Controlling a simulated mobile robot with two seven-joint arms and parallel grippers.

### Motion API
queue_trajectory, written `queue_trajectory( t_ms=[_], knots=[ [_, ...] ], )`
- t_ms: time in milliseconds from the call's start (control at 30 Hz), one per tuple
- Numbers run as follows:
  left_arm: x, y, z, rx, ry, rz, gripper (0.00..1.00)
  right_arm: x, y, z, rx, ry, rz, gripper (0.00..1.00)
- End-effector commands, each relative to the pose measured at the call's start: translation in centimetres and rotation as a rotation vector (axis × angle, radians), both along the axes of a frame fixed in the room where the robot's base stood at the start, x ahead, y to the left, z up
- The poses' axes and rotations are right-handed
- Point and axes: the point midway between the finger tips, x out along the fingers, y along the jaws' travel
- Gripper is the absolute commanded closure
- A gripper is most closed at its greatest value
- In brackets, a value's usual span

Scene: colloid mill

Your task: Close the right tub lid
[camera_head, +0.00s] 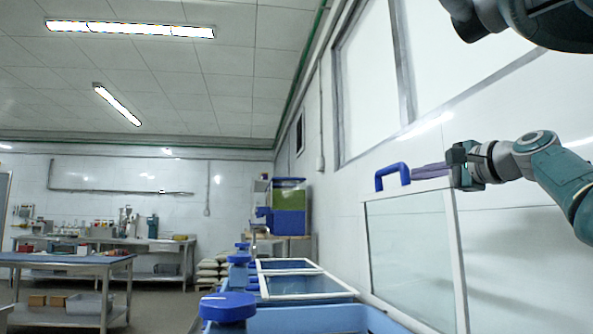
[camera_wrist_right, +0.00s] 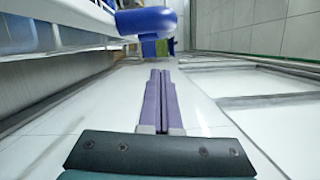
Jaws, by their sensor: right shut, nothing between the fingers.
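The right tub lid (camera_head: 408,250), a clear panel in a white frame, stands open and nearly upright at the right of the head view. A blue handle (camera_head: 392,170) sits on its top edge; it also shows in the wrist view (camera_wrist_right: 147,20), ahead of the fingers. The blue tub (camera_head: 310,320) is below it, partly cut off by the bottom edge. My right gripper (camera_head: 414,172) has purple fingers, shut and empty, at the lid's top edge just right of the handle. In the wrist view its fingers (camera_wrist_right: 160,74) lie together. Contact with the lid cannot be told. My left gripper is not in view.
Another white-framed lid (camera_head: 305,297) lies low over the tubs farther back. A round blue knob (camera_head: 228,307) stands at the front left of the tubs. The white wall with windows (camera_head: 375,85) is close behind the raised lid. A blue-topped table (camera_head: 65,260) stands far left.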

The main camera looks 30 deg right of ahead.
Motion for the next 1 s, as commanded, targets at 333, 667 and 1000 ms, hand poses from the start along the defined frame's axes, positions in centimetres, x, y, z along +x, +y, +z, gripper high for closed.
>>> queue_trajectory(
  t_ms=[333, 667, 1000],
  knots=[
    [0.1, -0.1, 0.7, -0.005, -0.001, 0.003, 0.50, 0.9, 2.9, 0.4, 0.000, 0.000, 0.000, 1.00],
    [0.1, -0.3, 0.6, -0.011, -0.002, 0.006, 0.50, 0.9, 3.1, 0.4, 0.001, 0.000, 0.000, 1.00],
    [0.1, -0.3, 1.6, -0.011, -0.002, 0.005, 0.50, 1.4, 4.7, 0.6, -0.065, 0.022, 0.002, 1.00]
  ],
)
